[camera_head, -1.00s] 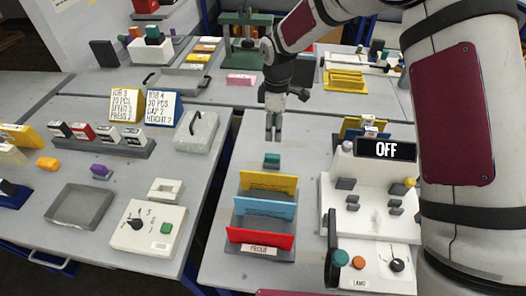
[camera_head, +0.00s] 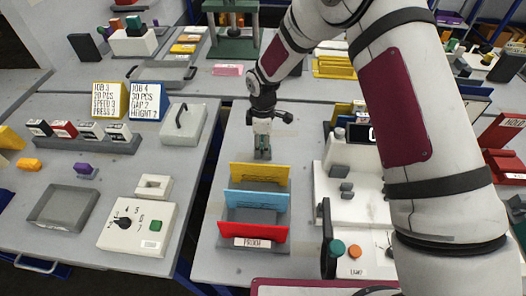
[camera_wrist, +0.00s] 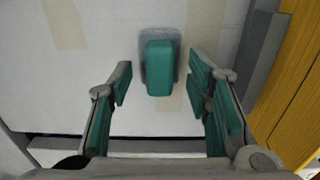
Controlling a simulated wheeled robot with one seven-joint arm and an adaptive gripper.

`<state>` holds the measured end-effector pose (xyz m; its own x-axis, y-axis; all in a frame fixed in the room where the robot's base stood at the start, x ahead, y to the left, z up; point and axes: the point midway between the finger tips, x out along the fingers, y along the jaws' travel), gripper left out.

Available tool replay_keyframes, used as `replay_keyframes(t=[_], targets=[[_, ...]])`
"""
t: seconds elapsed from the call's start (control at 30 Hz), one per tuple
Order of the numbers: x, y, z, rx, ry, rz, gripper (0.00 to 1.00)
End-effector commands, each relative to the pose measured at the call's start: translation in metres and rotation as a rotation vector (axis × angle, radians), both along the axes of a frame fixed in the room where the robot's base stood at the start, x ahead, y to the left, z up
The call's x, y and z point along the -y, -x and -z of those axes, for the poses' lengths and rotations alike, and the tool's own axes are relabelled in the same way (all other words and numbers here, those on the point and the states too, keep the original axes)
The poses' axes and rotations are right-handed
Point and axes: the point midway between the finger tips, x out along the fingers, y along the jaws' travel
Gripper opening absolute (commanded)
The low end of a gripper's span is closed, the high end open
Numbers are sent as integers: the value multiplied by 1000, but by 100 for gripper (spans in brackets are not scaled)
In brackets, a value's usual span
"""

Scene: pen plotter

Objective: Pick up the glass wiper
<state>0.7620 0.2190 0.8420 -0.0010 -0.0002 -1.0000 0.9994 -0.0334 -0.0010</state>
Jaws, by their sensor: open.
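The glass wiper is a small teal block on a grey base. In the wrist view the wiper (camera_wrist: 160,62) lies on the pale table top, centred ahead of my fingers. My gripper (camera_wrist: 160,82) is open, with one teal-padded finger on each side and space between each finger and the block. In the head view my gripper (camera_head: 262,153) points down at the table behind the yellow divider of the rack. The wiper is hidden or cannot be told apart from the fingers there.
A rack with yellow, blue and red dividers (camera_head: 260,230) stands just in front of my gripper. A white machine (camera_head: 335,180) stands to its right. A yellow surface (camera_wrist: 295,95) and a grey edge flank the right side of the wrist view. Bare table lies left of the gripper.

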Motion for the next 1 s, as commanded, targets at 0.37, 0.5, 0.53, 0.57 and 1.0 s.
replay_keyframes(t=[0.37, 0.5, 0.53, 0.57, 1.0], targets=[[1, 0, 14, 1, 0, 1, 36], [1, 0, 14, 1, 0, 1, 4], [1, 0, 14, 1, 0, 1, 0], [1, 0, 14, 1, 0, 1, 0], [0, -1, -5, 3, -2, 2, 0]])
